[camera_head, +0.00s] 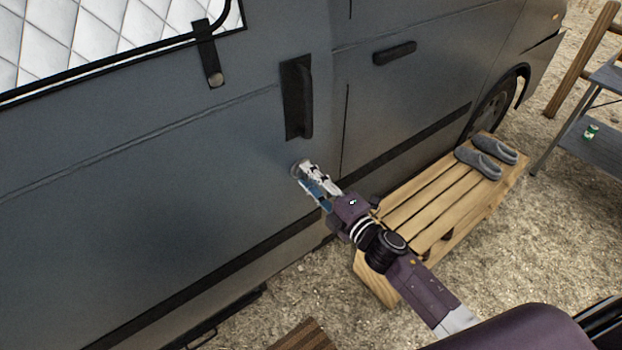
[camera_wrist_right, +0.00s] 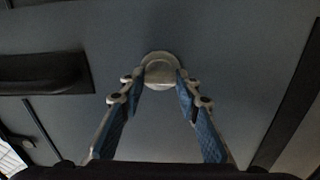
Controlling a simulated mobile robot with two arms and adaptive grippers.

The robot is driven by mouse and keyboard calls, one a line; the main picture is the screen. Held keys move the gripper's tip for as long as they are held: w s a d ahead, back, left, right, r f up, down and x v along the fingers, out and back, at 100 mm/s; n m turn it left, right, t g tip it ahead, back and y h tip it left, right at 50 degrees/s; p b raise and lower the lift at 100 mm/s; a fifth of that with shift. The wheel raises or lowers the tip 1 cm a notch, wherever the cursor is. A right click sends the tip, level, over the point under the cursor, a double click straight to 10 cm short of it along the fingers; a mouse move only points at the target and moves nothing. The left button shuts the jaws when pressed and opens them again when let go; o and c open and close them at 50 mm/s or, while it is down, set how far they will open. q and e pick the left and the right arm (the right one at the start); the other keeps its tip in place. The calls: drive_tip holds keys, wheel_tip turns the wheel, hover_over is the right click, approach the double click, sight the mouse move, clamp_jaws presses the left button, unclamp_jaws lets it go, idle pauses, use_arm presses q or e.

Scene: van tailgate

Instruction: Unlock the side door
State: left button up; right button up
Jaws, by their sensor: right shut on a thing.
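The dark grey van side door (camera_head: 190,165) fills the left and middle of the head view and is closed. A round, pale metal lock (camera_head: 297,167) sits on the door below the black side door handle (camera_head: 302,98). In the wrist view the lock (camera_wrist_right: 160,68) is a round disc straight ahead. My right gripper (camera_head: 307,179) reaches it from the lower right. In the wrist view the right gripper's blue-padded fingertips (camera_wrist_right: 160,79) are shut on the lock's two sides. My left gripper is in neither view.
A slatted wooden bench (camera_head: 432,196) stands along the van at the right, carrying grey slippers (camera_head: 480,160). A grey side table (camera_head: 585,142) with a green can (camera_head: 590,131) is at far right. A front door handle (camera_head: 394,53) sits to the upper right.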

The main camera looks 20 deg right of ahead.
drive_tip(key=shift+w+d+r, duration=0.2)
drive_tip(key=shift+d+r, duration=0.05)
drive_tip(key=shift+r, duration=0.15)
drive_tip(key=o, duration=0.9)
drive_tip(key=shift+o, duration=1.3)
drive_tip(key=shift+s+f, duration=0.1)
drive_tip(key=shift+f, duration=0.05)
drive_tip(key=v, duration=1.2)
